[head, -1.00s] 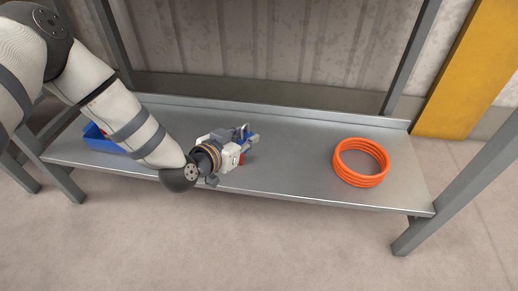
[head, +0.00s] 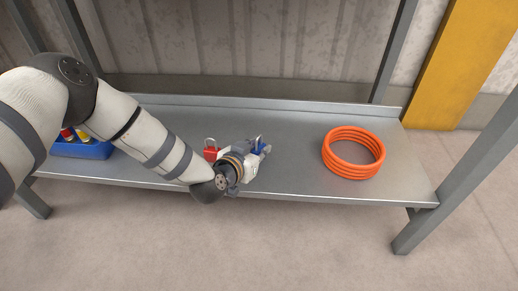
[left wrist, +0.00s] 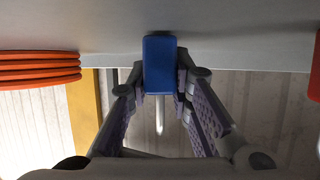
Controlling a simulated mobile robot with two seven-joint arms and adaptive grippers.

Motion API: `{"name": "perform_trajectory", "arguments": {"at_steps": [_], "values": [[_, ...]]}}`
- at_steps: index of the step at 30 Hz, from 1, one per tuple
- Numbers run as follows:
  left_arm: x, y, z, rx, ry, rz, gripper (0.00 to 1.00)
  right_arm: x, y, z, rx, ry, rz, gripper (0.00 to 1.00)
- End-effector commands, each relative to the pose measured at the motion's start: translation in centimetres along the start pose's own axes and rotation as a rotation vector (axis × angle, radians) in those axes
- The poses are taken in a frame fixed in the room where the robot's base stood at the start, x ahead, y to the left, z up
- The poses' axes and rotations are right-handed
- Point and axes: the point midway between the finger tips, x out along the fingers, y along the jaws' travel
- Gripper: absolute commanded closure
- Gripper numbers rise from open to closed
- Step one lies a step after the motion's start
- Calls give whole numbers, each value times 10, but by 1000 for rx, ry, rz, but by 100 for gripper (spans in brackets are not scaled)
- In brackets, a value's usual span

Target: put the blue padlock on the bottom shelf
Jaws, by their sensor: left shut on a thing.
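The blue padlock (head: 257,147) is at the tip of my left gripper (head: 260,153) in the head view, over the grey metal bottom shelf (head: 295,172). In the left wrist view, the blue padlock body (left wrist: 160,65) sits between the two fingers of my left gripper (left wrist: 160,84), which is shut on it. Its metal shackle points back toward the palm. The body is close to the shelf surface; I cannot tell whether it touches. My right gripper is not in view.
A red padlock (head: 211,153) stands on the shelf just left of my left gripper. An orange coiled hose (head: 354,153) lies to the right. A blue bin (head: 85,150) with coloured items is at the left end. The shelf between gripper and hose is clear.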

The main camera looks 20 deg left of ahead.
Motion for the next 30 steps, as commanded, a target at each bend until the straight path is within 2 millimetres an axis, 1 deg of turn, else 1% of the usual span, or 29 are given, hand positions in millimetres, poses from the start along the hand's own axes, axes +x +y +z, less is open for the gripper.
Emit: {"name": "perform_trajectory", "arguments": {"at_steps": [2, 3, 4, 5, 13, 15, 17, 20, 21, 24, 27, 30], "values": [[1, 0, 3, 0, -1, 0, 100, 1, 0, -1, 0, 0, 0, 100], [1, 0, 3, 0, -1, 0, 72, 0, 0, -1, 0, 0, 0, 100], [1, 0, 3, 0, -1, 0, 65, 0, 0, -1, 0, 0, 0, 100], [1, 0, 2, 0, -1, 0, 60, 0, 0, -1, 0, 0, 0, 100], [0, 0, 2, 0, -1, 0, 60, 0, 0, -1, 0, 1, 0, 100], [-2, 0, -3, 0, 0, 0, 60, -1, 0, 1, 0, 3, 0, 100], [-14, 0, -4, 1, -1, 1, 60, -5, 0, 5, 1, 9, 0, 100], [-42, 0, -8, 0, 1, 2, 60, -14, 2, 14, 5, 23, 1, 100], [-54, 0, -9, 0, 1, 1, 60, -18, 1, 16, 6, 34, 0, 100], [-81, 1, -9, 1, 2, 2, 60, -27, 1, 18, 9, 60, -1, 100], [-102, 0, -7, 0, 2, 1, 60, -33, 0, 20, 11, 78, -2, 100], [-116, 0, -4, 0, 0, 1, 60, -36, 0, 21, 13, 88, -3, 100]]}}
